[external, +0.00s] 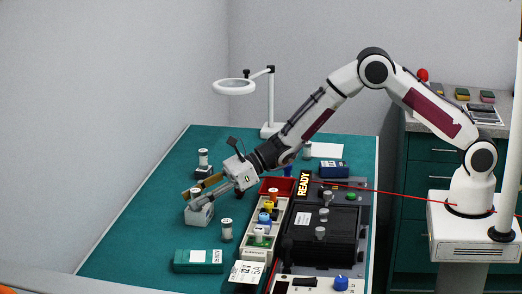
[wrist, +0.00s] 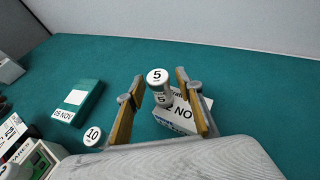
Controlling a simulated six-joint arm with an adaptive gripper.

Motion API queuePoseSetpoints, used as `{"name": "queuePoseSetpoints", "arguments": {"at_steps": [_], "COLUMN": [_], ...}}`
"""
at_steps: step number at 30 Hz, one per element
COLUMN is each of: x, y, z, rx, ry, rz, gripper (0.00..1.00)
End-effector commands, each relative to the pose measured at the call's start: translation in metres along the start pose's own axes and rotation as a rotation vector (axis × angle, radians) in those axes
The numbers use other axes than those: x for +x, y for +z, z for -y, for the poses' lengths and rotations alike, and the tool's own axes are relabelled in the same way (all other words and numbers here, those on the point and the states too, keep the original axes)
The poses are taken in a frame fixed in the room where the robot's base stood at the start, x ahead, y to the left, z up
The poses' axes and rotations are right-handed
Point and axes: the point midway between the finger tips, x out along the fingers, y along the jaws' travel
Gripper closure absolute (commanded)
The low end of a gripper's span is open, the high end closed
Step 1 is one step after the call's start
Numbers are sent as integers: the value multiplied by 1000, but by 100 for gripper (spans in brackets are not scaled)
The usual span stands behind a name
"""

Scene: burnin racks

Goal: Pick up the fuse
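A white-and-grey cylindrical fuse marked 5 (wrist: 158,88) stands upright at a white box with printed lettering (wrist: 183,118). In the wrist view it shows between the two wooden-faced fingers of my gripper (wrist: 160,80), with a gap on each side. My gripper is open and points down at the box (external: 201,216) in the external view (external: 189,196). A second fuse, marked 10 (wrist: 93,136), stands on the green mat left of the fingers; it also shows in the external view (external: 226,230). Another similar cylinder (external: 203,158) stands on a dark block behind my gripper.
A green box with a date label (external: 199,261) lies at the mat's front. A long tray of coloured parts (external: 253,257) and a black rack unit (external: 324,234) stand to the right. A magnifier lamp (external: 234,86) rises behind. The mat's left side is mostly clear.

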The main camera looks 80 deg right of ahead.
Motion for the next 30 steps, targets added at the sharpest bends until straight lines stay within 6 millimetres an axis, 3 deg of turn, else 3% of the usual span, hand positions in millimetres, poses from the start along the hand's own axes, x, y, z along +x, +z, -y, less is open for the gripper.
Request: {"name": "queuePoseSetpoints", "arguments": {"at_steps": [1,3,4,19,30], "x": [0,0,0,-3,-20], "y": [0,0,0,7,49], "z": [0,0,0,0,0], "rx": [0,0,0,-1,-2], "ry": [0,0,0,0,-1], "rz": [0,0,0,1,4], "gripper": [81,99,100,100,100]}}
